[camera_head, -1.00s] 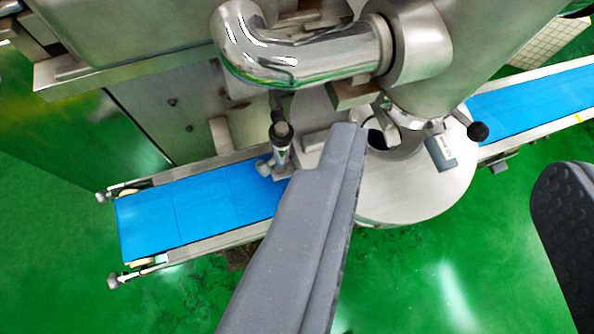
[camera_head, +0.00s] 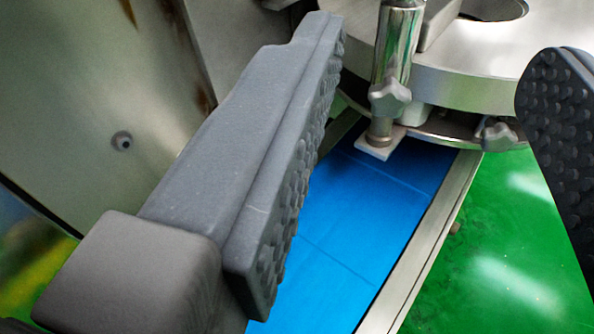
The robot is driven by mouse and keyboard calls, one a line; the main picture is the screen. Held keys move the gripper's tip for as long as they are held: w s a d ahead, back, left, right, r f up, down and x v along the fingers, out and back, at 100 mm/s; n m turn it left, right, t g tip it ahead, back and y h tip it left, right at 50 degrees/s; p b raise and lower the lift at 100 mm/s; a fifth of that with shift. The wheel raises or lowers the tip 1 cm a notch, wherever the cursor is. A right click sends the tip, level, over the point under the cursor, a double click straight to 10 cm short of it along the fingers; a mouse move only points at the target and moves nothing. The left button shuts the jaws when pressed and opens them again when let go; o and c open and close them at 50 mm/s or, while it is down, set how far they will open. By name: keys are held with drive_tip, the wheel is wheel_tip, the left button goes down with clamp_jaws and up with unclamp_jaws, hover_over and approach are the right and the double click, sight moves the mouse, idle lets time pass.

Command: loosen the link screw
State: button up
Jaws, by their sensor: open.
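My gripper (camera_head: 440,42) is open, with one grey studded finger at left-centre and the other at the right edge. Between the fingers is a shiny vertical post with a lobed grey screw knob (camera_head: 390,98) on its front. A second lobed knob (camera_head: 497,135) sits lower right, under the rim of the round steel plate. I cannot tell for certain which of the two is the link screw. Neither knob is touched by a finger in this view. The post's top is cut off by the picture edge.
A blue conveyor belt (camera_head: 345,240) with a metal side rail (camera_head: 425,250) runs below. The round steel plate (camera_head: 470,82) spans the upper right. A steel machine panel (camera_head: 95,110) stands at left, close to the left finger. Green floor (camera_head: 500,250) is open at lower right.

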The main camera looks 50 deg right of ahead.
sight(387, 107)
drive_tip(key=s+a+f+m+b, duration=0.1)
drive_tip(key=a+f+m+b, duration=0.15)
drive_tip(key=a+f, duration=0.4)
drive_tip(key=shift+m+h, duration=0.35)
drive_tip(key=shift+h, duration=0.05)
drive_tip(key=b+x, duration=0.1)
drive_tip(key=x, duration=0.4)
drive_tip(key=f+x, duration=0.1)
drive_tip(key=x, duration=0.4)
drive_tip(key=s+b+x, duration=0.1)
drive_tip(key=x, duration=0.4)
drive_tip(key=shift+d+f+b, duration=0.3)
drive_tip(key=shift+d+f, duration=0.1)
drive_tip(key=shift+d, duration=0.05)
drive_tip(key=c, duration=1)
